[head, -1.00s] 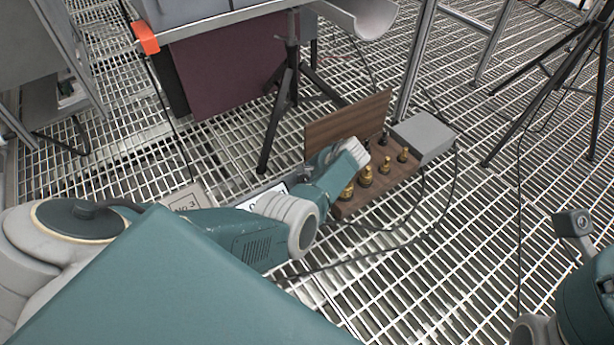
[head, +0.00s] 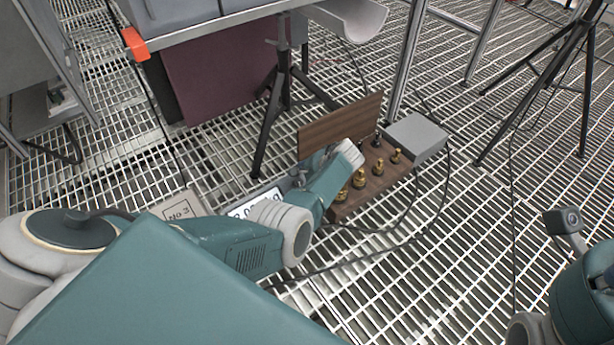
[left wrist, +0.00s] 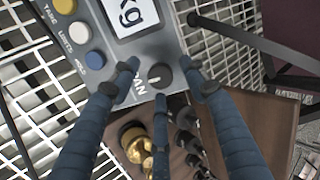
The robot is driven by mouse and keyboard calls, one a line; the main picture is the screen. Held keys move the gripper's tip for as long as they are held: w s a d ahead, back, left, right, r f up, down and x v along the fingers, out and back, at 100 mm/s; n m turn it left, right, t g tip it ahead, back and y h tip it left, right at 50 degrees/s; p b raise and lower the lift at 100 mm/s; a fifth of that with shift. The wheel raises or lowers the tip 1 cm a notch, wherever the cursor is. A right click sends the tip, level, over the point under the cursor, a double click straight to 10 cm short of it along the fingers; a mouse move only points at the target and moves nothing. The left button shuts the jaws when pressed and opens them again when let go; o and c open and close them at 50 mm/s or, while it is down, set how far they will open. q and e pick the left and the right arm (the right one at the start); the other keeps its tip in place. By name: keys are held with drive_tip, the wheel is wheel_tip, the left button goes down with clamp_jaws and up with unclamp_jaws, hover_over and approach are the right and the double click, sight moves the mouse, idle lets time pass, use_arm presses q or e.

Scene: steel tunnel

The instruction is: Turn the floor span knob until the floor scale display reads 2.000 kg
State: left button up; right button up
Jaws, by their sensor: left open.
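The floor scale's grey panel shows in the left wrist view, with the dark round span knob (left wrist: 158,76) beside the printed SPAN label. My left gripper (left wrist: 160,84) is open, its blue fingers spread around the knob; whether any finger touches it I cannot tell. In that view my left wrist hides the knob and fingers. Only part of my right arm shows, at the right edge.
Yellow, white and blue buttons (left wrist: 80,33) line the panel. Brass weights (head: 359,179) stand in a wooden case (head: 345,208) beside the scale, close to my left gripper. A grey box (head: 417,138), cables and a black stand (head: 281,100) are near. Open grating lies in front.

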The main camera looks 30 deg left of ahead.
use_arm(q)
drive_tip(key=v, duration=1.1)
drive_tip(key=shift+s, duration=0.1)
